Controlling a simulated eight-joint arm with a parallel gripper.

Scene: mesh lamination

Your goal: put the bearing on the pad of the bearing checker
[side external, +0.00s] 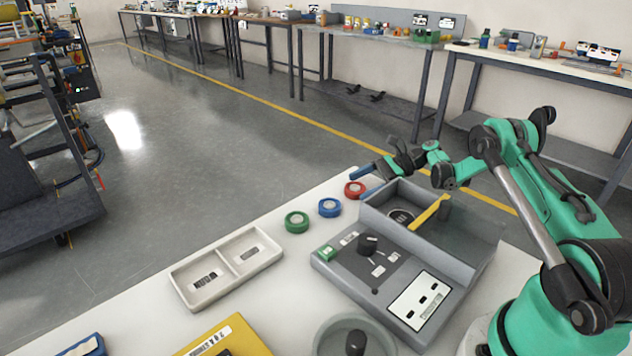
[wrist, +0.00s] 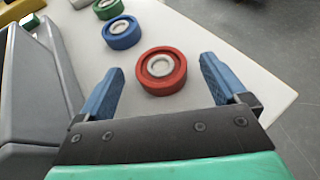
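The bearing checker (side external: 335,285) is a grey box with a knob, a label panel and a walled bay at its back. A dark round pad (side external: 400,217) shows in the bay, beside a yellow bar (side external: 429,212). Three ring-shaped bearings stand in a row on the table: red (side external: 355,189), blue (side external: 330,207) and green (side external: 297,222). My gripper (side external: 366,170) is above the table's far edge, near the red bearing. In the wrist view my gripper (wrist: 162,66) is open and empty, with the red bearing (wrist: 163,72) between and below its blue fingers.
A white two-compartment tray (side external: 228,263) with labels lies left of the checker. A yellow item (side external: 225,338), a blue item (side external: 82,347) and a grey round dish (side external: 355,335) are at the front. In the wrist view the checker's grey wall (wrist: 35,85) is close beside the left finger.

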